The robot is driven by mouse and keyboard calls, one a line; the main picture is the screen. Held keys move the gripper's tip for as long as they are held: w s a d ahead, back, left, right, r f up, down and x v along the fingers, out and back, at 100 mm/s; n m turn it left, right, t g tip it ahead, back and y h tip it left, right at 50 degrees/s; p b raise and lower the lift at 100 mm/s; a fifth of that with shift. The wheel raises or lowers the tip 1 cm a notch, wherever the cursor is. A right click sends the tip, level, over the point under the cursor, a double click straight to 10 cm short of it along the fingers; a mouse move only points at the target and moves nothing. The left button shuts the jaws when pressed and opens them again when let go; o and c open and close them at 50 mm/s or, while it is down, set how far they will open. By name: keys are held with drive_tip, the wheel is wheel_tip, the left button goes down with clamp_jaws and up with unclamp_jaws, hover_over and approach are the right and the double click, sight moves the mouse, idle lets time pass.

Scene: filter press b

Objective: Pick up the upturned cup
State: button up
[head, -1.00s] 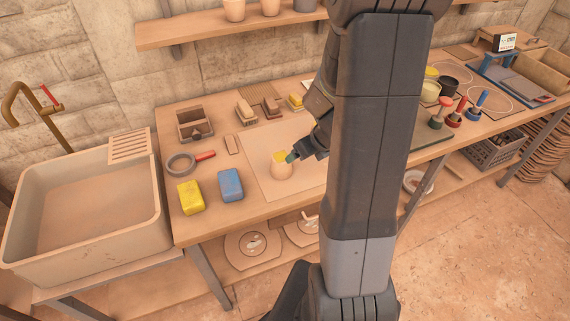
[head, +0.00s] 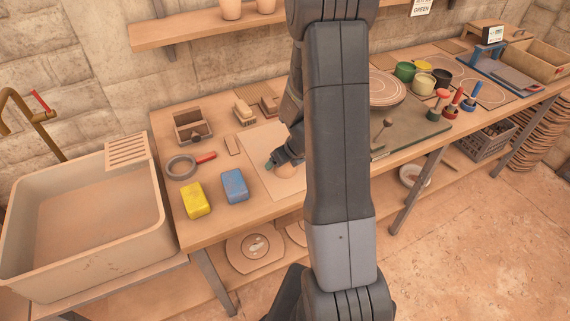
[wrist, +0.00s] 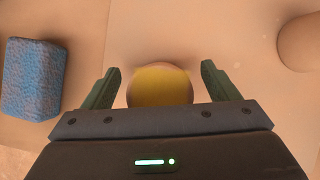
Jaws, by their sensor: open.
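The cup's near side is hidden by the gripper body in the wrist view.
A blue block (head: 235,185) and a yellow block (head: 196,200) lie left of the board (head: 262,146). Another rounded clay-coloured thing (wrist: 300,42) stands at the wrist view's right edge. My arm hides the bench's middle.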

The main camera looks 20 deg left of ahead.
drive_tip(key=shift+c, duration=0.4)
drive_tip(key=c, duration=1)
